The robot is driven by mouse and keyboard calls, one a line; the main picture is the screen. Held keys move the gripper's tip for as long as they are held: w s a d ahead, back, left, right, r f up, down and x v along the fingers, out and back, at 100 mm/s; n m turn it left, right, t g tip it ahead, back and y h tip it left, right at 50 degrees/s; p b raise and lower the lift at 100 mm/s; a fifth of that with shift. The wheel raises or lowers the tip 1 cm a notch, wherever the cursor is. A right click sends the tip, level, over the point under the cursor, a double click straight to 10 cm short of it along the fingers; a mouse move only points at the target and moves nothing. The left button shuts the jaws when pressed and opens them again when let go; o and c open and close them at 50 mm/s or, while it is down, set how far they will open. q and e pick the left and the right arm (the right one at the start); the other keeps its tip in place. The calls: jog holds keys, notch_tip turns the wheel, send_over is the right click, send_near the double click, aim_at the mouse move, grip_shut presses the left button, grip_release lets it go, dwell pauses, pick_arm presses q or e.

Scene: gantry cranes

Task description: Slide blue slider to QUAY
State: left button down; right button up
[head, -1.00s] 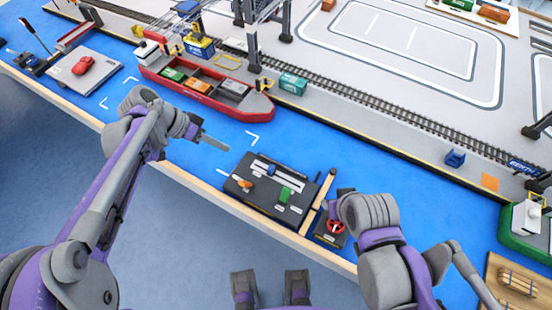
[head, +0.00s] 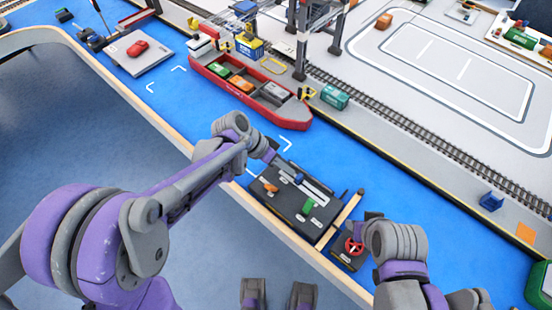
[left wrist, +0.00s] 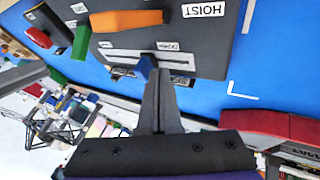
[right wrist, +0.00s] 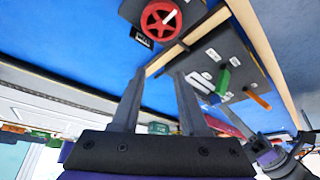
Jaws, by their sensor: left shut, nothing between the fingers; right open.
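The blue slider (head: 299,179) stands in a pale slot on the dark control panel (head: 285,205). In the left wrist view the blue slider (left wrist: 146,65) sits near the middle of the slot. My left gripper (left wrist: 161,73) is shut and empty, its tips right beside the slider; I cannot tell if they touch. In the head view that gripper (head: 285,167) reaches the panel's far side. Small labels lie near the slot, but I cannot read QUAY on any. My right gripper (right wrist: 157,73) is open and empty, near the red wheel in the head view.
An orange lever (head: 270,187) and a green lever (head: 308,205) share the panel. The red wheel (head: 353,246) is on a separate box to the right, past a wooden bar (head: 341,217). A red ship (head: 250,90) and gantry crane stand beyond, across open blue surface.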

pick_arm(q)
jog(key=shift+s+d, duration=0.15)
jog(key=shift+d, duration=0.1)
